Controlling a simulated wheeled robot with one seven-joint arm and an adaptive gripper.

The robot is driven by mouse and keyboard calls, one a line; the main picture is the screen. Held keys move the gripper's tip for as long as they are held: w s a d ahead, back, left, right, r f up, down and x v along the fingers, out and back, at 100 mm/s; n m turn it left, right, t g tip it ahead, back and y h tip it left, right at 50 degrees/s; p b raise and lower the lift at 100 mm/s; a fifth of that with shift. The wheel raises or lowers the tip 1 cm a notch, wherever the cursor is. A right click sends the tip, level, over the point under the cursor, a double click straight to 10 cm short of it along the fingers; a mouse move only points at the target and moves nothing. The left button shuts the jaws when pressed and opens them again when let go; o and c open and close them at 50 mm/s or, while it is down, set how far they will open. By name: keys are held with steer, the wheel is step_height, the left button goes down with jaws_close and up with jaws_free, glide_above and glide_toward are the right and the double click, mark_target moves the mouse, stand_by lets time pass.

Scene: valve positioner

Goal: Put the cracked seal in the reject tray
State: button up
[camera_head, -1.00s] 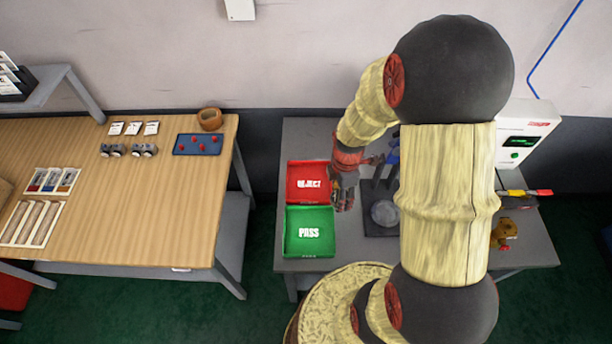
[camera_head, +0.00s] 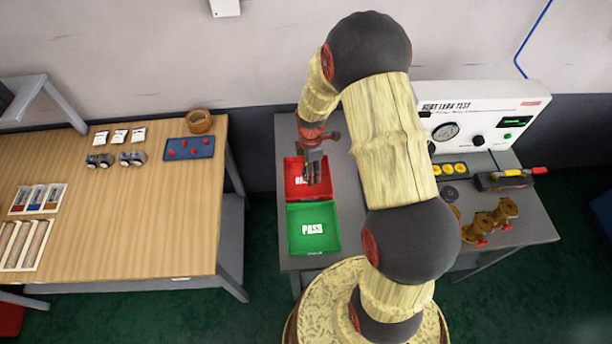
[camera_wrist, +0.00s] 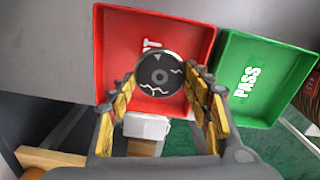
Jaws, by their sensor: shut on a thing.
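The cracked seal is a dark grey disc (camera_wrist: 160,74) with pale crack lines and a small centre hole. In the wrist view it sits between the tips of my gripper (camera_wrist: 160,85), which is shut on it. The red reject tray (camera_wrist: 195,35) lies behind the seal in that view, its lettering partly covered. In the head view my gripper (camera_head: 316,178) points down over the reject tray (camera_head: 291,186), and the seal is too small to make out there. I cannot tell the exact height of the seal above the tray floor.
The green pass tray (camera_head: 325,243) adjoins the reject tray on its near side. A seat leak test unit (camera_head: 475,122) stands at the bench's back right, with brass valve bodies (camera_head: 482,224) in front. A wooden table (camera_head: 120,220) with parts is at the left.

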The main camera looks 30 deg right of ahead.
mark_target(306, 175)
steer(key=shift+w+a+f, duration=0.25)
steer(key=shift+w+f, duration=0.7)
steer(key=shift+f, duration=0.15)
steer(key=shift+w+f+b, duration=0.1)
steer(key=shift+f+b, duration=0.3)
steer(key=shift+f, duration=1.15)
steer(key=shift+f, duration=0.1)
steer(key=o, duration=1.6)
steer(key=shift+f, duration=0.1)
steer(key=shift+c, duration=0.2)
